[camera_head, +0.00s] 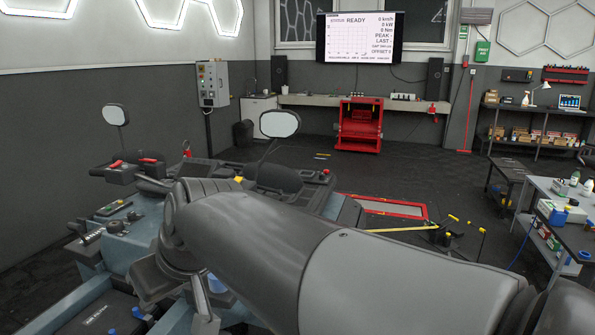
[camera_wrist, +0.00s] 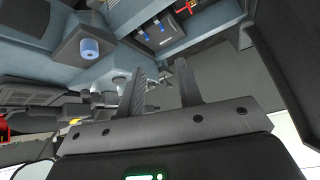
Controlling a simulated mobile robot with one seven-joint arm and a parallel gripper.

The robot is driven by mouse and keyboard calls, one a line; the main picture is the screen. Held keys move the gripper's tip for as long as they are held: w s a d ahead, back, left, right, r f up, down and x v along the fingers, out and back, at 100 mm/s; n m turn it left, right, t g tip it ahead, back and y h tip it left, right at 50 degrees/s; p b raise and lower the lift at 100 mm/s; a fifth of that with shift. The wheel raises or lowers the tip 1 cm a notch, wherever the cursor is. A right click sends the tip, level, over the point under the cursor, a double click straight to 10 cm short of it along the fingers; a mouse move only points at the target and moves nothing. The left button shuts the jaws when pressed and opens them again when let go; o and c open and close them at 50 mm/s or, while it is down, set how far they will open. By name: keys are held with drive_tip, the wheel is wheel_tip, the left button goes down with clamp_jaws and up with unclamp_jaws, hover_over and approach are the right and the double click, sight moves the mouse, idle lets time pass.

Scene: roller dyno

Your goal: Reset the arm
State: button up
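My arm (camera_head: 330,265) reaches across the lower middle of the head view, over a blue-grey vehicle (camera_head: 135,240) with mirrors. My gripper (camera_wrist: 162,88) shows in the wrist view with its two dark fingers apart and nothing visible between them. In the head view the gripper's fingertips cannot be made out clearly.
The vehicle's mirrors (camera_head: 280,124) and handlebar controls (camera_head: 120,172) stand up close beyond my arm. A trolley (camera_head: 545,190) with bottles stands at the right. A red cabinet (camera_head: 360,127) is at the back wall below a screen (camera_head: 360,37) reading READY. The floor between is mostly clear.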

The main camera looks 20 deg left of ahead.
drive_tip(key=w+d+f+m+t+h, duration=0.2)
drive_tip(key=w+d+m, duration=0.25)
drive_tip(key=d, duration=0.75)
drive_tip(key=w+d+f+m+t+h, duration=0.25)
drive_tip(key=w+d, duration=0.25)
drive_tip(key=d, duration=0.8)
drive_tip(key=s+d+f+m, duration=0.2)
drive_tip(key=d, duration=0.5)
drive_tip(key=s+d+f+m+h, duration=0.1)
drive_tip(key=s+d+f+m, duration=0.1)
drive_tip(key=d, duration=0.5)
drive_tip(key=s+d+f+m+h, duration=0.1)
drive_tip(key=s+d+f+m, duration=0.1)
drive_tip(key=d, duration=0.6)
drive_tip(key=shift+s+f+m, duration=0.3)
drive_tip(key=shift+f+m, duration=0.2)
drive_tip(key=shift+f, duration=0.15)
drive_tip(key=shift+h, duration=0.25)
drive_tip(key=shift+r, duration=0.6)
